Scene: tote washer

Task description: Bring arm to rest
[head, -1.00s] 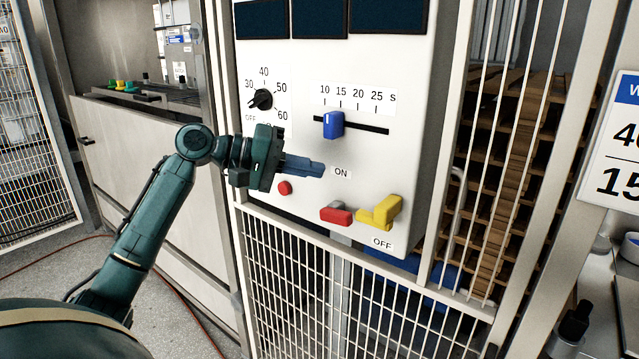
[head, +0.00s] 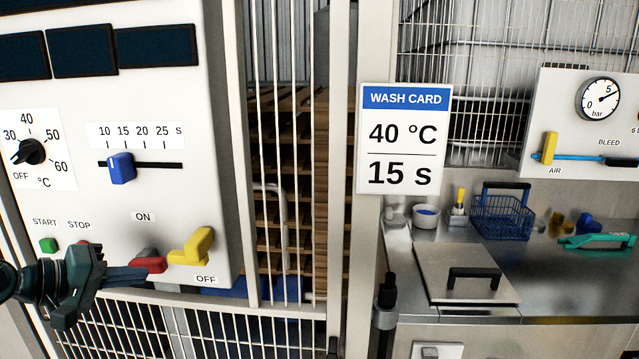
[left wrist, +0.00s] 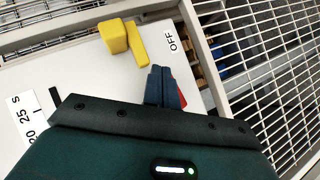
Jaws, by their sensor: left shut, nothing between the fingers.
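My left gripper (head: 140,275) is at the lower left of the head view, in front of the white control panel (head: 200,110). Its fingers are together and empty. In the head view their tips overlap the red handle (head: 150,262); I cannot tell whether they touch it. The left wrist view shows the closed fingertips (left wrist: 165,75) with a bit of red behind them and the yellow handle (left wrist: 115,36) beyond. In the head view the yellow handle (head: 190,246) is above OFF. My right gripper is not in view.
The panel carries a black dial (head: 32,152), a blue slider (head: 121,168) near 15 and a green START button (head: 48,245). A wash card (head: 404,140) reads 40 °C, 15 s. A steel counter (head: 540,270) at right holds a blue basket (head: 503,215). Wire fencing runs below the panel.

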